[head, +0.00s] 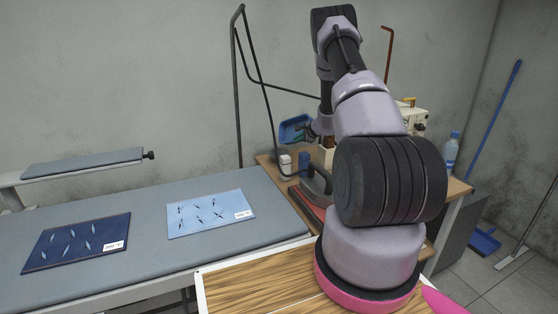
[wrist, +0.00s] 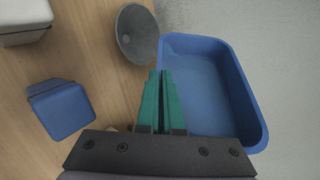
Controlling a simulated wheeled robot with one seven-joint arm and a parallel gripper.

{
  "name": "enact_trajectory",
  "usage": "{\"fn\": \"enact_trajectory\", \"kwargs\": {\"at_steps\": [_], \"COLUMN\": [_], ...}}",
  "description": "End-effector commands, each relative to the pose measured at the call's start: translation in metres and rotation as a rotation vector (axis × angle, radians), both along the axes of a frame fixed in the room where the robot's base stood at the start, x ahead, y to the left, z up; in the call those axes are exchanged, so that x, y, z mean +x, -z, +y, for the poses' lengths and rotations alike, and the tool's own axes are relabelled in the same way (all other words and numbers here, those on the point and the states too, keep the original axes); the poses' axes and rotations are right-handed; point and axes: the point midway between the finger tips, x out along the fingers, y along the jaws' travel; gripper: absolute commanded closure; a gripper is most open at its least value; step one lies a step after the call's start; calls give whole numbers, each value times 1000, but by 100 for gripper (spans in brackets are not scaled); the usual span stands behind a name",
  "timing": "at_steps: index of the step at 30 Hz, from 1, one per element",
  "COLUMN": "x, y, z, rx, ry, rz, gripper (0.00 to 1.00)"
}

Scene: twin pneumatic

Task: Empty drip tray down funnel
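The blue drip tray (wrist: 210,88) is an open, shallow rectangular pan with rounded corners. In the wrist view its left wall runs between the green fingers of my gripper (wrist: 166,82), which are closed on it. The head view shows the tray (head: 291,127) raised above the wooden bench, tilted with its inside partly visible. I cannot tell whether there is liquid in it. In the head view I cannot make out the funnel.
A blue container (wrist: 60,108) and a white object (wrist: 22,20) are on the wooden bench (head: 268,162), left of the funnel. A water bottle (head: 450,151) stands at the bench's right. The grey ironing table (head: 150,215) holds two printed sheets. A tall black frame (head: 238,90) rises behind.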

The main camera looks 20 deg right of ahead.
Motion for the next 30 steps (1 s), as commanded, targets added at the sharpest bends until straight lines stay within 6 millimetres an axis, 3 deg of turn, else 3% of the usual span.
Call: {"fn": "enact_trajectory", "kwargs": {"at_steps": [30], "x": [-1], "y": [-2], "z": [3], "rx": [-68], "ry": [0], "rz": [-25], "gripper": [100]}}
